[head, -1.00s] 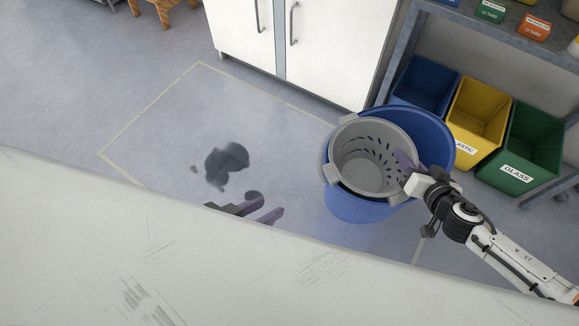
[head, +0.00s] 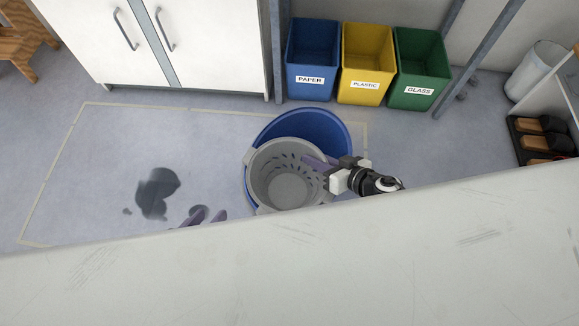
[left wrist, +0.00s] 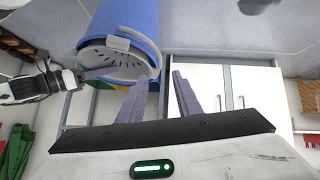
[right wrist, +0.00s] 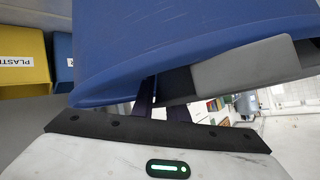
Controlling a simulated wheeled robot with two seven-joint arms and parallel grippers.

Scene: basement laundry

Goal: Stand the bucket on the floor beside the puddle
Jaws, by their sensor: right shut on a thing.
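The blue bucket (head: 338,130) with a grey perforated wringer basket (head: 288,188) in its top is right of centre in the head view. My right gripper (head: 318,166) is shut on it at the right side of the basket rim. The bucket fills the top of the right wrist view (right wrist: 160,40) and also shows in the left wrist view (left wrist: 138,18). It looks raised off the floor; its base is hidden. The dark puddle (head: 157,192) lies on the floor to the bucket's left. My left gripper (head: 204,217) is open and empty, between puddle and bucket in the picture.
A pale scratched surface (head: 290,275) crosses the bottom of the head view. Paper (head: 311,90), plastic (head: 365,95) and glass (head: 420,95) bins stand behind the bucket. A white cabinet (head: 205,45) is back left. Floor around the puddle, inside a taped outline, is clear.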

